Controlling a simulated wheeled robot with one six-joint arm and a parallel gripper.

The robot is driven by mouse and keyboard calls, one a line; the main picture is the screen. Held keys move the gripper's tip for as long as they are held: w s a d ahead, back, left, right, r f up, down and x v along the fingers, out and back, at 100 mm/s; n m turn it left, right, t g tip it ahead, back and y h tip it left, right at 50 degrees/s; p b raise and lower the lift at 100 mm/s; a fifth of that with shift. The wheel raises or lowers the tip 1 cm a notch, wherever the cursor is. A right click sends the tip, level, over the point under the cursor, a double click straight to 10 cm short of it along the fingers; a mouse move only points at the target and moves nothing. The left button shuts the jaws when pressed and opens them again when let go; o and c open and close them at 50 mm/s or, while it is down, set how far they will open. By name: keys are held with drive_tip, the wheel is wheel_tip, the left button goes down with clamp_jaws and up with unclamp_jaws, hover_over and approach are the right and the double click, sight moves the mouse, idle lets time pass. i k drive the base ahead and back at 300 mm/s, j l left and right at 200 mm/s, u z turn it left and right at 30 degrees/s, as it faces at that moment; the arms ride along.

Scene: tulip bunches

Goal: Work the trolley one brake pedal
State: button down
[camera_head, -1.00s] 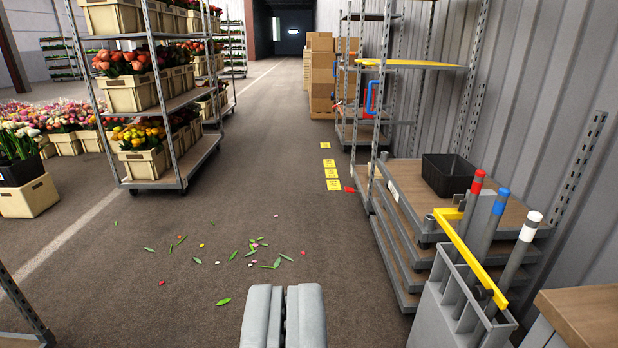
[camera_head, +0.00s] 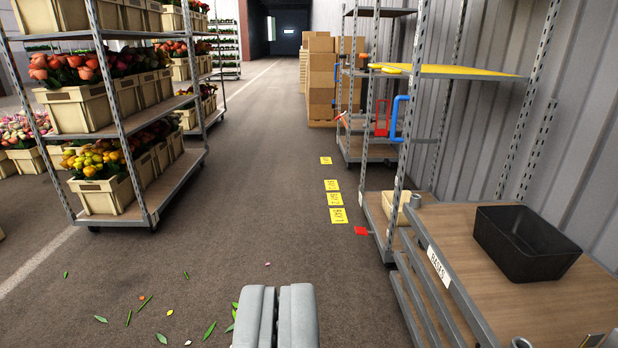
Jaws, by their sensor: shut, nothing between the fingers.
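A small red pedal-like piece (camera_head: 361,231) sits low by the floor, at the near left foot of a metal trolley (camera_head: 403,150) with a yellow top shelf, right of centre. I cannot tell from its look whether it is pressed or raised. The trolley carries a blue handle (camera_head: 399,118) on its left side. My gripper (camera_head: 277,290) is at the bottom centre, its two grey fingers together and empty. It is apart from the red piece, nearer to me and to its left.
A wooden-topped stack labelled BASES (camera_head: 438,264) with a black bin (camera_head: 525,242) stands close on the right. Flower trolleys (camera_head: 150,200) line the left. Yellow floor markers (camera_head: 338,215) lie left of the red piece. Boxes (camera_head: 320,80) stand farther back. The aisle between is open.

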sight(362, 230)
drive_tip(key=i, duration=1.65)
drive_tip(key=i+j+z, duration=0.1)
drive_tip(key=i, duration=1.6)
drive_tip(key=i+j+z, duration=0.1)
drive_tip(key=i, duration=0.25)
